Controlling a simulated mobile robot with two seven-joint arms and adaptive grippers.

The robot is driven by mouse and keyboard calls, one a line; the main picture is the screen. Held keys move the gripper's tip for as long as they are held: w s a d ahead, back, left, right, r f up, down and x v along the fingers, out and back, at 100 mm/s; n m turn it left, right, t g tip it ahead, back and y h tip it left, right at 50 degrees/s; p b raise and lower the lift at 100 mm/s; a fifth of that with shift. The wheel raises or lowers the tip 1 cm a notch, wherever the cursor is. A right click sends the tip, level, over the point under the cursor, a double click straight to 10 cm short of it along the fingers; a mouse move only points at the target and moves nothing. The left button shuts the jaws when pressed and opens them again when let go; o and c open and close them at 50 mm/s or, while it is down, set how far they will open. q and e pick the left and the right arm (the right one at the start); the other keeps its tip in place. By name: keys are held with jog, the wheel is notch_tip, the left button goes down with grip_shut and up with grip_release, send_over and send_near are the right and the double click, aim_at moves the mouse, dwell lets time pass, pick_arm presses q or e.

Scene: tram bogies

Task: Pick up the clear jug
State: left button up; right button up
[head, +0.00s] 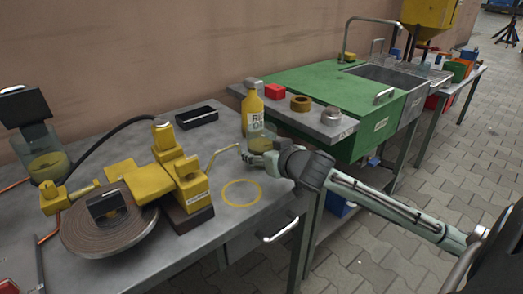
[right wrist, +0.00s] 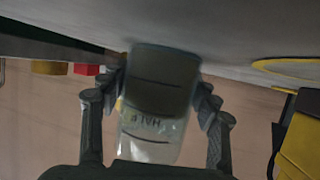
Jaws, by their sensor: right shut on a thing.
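The clear jug (right wrist: 160,85) is see-through with dark marks on its wall. In the right wrist view it stands between the two fingers of my right gripper (right wrist: 157,108), which are closed on its sides. In the head view the jug (head: 259,143) shows only partly, in front of the yellow bottle, and my right gripper (head: 255,158) hides part of it. The jug is at the grey table's right side. I cannot tell whether its base touches the table. My left gripper is not in view.
A yellow bottle (head: 253,108) stands just behind the jug. A yellow machine (head: 183,172) with a bent spout is to the left. A yellow ring (head: 241,193) marks clear table in front. A black tray (head: 196,117) lies behind. The green bench (head: 330,95) stands at the right.

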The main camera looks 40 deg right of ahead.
aim_at(261, 128)
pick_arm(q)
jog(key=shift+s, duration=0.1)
pick_arm(e)
jog(key=shift+r, duration=0.2)
